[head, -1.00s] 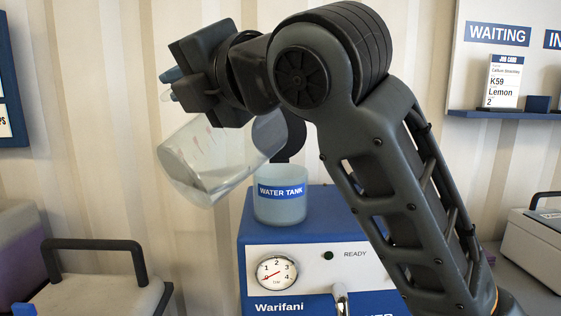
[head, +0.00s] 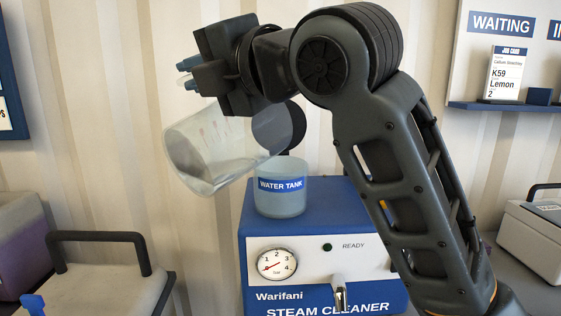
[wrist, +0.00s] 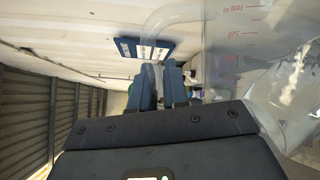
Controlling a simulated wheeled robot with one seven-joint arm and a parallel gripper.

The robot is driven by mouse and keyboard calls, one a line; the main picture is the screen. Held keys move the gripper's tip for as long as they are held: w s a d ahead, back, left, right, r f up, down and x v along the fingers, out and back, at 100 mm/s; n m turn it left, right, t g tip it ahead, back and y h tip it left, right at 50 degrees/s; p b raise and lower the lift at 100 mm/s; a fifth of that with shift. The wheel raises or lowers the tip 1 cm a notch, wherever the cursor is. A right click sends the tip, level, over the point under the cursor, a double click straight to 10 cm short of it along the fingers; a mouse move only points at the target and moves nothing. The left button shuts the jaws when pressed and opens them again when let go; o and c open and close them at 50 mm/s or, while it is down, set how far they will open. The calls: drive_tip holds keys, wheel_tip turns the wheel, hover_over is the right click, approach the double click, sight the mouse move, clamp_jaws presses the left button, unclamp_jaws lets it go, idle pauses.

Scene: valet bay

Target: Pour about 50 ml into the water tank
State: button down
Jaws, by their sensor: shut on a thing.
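A clear measuring jug (head: 208,145) with red marks is tilted far over, its base to the lower left and its mouth to the right, toward the water tank. Some clear liquid shows along its low side. My gripper (head: 188,74) is shut on the jug's handle, above the jug; the wrist view shows the blue fingers (wrist: 158,88) around the handle and the marked wall (wrist: 240,40) beside them. The water tank (head: 281,203), a translucent bluish cup with a blue label, stands on the steam cleaner. I cannot make out a stream or the tank's level.
The blue and white steam cleaner (head: 325,262) has a dial (head: 277,264) and a ready lamp. A round dark lid (head: 278,127) stands up behind the tank. A case with a black handle (head: 100,238) is at left. A job-card shelf (head: 515,106) is on the wall.

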drive_tip(key=shift+w+d+r+m+p, duration=0.3)
drive_tip(key=shift+w+d+r+m, duration=0.1)
drive_tip(key=shift+w+d, duration=0.15)
drive_tip(key=shift+w+d+r+m+p, duration=0.3)
drive_tip(key=shift+w+d+r+p, duration=0.05)
drive_tip(key=shift+w+d, duration=0.1)
idle(1.4)
drive_tip(key=s+a+f+n+b, duration=0.4)
drive_tip(key=s+f+b, duration=0.1)
drive_tip(key=b, duration=0.1)
drive_tip(key=shift+a+n+b, duration=0.3)
drive_tip(key=shift+a+n, duration=0.1)
drive_tip(key=shift+s+a+r, duration=0.1)
drive_tip(key=shift+s+a, duration=0.05)
drive_tip(key=shift+s+a+f+n+b, duration=0.15)
drive_tip(key=shift+f+n+b, duration=0.2)
drive_tip(key=shift+f+b, duration=0.05)
drive_tip(key=shift+s+a+f+n+b, duration=0.1)
drive_tip(key=shift+f+n+b, duration=0.25)
drive_tip(key=shift+f+b, duration=0.05)
idle(0.3)
drive_tip(key=s+a+f+n+b, duration=0.2)
drive_tip(key=f+n+b, duration=0.2)
drive_tip(key=f+b, duration=0.1)
drive_tip(key=s+a+f+n+b, duration=0.2)
drive_tip(key=f+n+b, duration=0.3)
drive_tip(key=shift+s+a+f+t, duration=0.3)
drive_tip(key=shift+s+a+t, duration=0.05)
drive_tip(key=shift+a+t, duration=0.05)
